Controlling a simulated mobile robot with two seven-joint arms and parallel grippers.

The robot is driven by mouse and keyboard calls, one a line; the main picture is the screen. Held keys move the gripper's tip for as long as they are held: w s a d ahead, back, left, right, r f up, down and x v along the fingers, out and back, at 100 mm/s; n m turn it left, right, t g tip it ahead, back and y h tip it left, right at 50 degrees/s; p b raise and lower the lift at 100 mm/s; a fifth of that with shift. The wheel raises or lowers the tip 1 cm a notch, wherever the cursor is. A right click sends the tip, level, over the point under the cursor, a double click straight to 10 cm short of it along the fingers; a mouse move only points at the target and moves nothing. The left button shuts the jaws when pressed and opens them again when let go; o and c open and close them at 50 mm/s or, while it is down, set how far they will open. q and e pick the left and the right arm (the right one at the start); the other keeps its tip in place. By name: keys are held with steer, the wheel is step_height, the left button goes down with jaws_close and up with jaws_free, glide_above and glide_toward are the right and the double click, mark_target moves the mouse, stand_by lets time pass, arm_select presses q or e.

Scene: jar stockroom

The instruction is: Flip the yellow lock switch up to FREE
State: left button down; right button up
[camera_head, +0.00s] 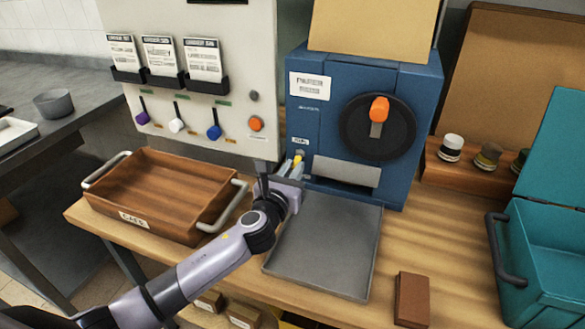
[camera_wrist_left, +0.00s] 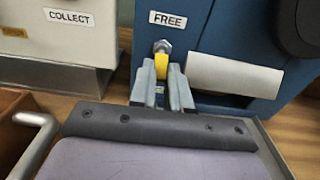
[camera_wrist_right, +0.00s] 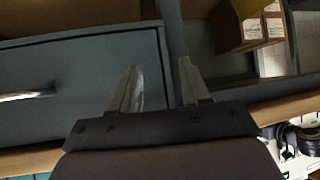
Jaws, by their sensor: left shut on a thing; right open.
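The yellow lock switch (camera_wrist_left: 161,66) sits on the front of the blue machine (camera_head: 325,110), under a white FREE label (camera_wrist_left: 168,19). Its metal pivot shows above the yellow part, which hangs downward into my left gripper (camera_wrist_left: 163,86). The left fingers are shut on it from both sides and hide its lower end. In the head view the left gripper (camera_head: 290,172) is at the machine's lower left corner, and the yellow switch (camera_head: 298,159) shows just above it. My right gripper (camera_wrist_right: 160,82) is open and empty, seen only in the right wrist view.
A grey tray (camera_head: 325,255) lies in front of the machine. A wooden crate (camera_head: 160,190) stands left of my left arm. A brown block (camera_head: 412,299) and a teal bin (camera_head: 550,250) are at the right. The right wrist view shows a grey drawer front (camera_wrist_right: 80,75) near the right gripper.

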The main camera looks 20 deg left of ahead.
mark_target(298, 158)
arm_select(q)
steer(key=shift+r+g+p, duration=0.75)
steer(key=shift+g+p, duration=0.05)
steer(key=shift+p, duration=1.35)
steer(key=shift+r+g+p, duration=0.1)
steer(key=shift+g+p, duration=0.45)
steer(key=shift+g, duration=0.05)
steer(key=g, duration=0.1)
steer(key=r+g, duration=0.1)
steer(key=g, duration=0.1)
steer(key=shift+w+r, duration=0.1)
steer(key=shift+w+r+g, duration=0.15)
steer(key=shift+r+g, duration=0.2)
steer(key=shift+g, duration=0.5)
steer(key=shift+w+r+g, duration=0.15)
steer(key=shift+r+g, duration=0.15)
steer(key=shift+g, duration=0.55)
steer(key=c, duration=1.1)
jaws_free()
steer(key=shift+r, duration=0.1)
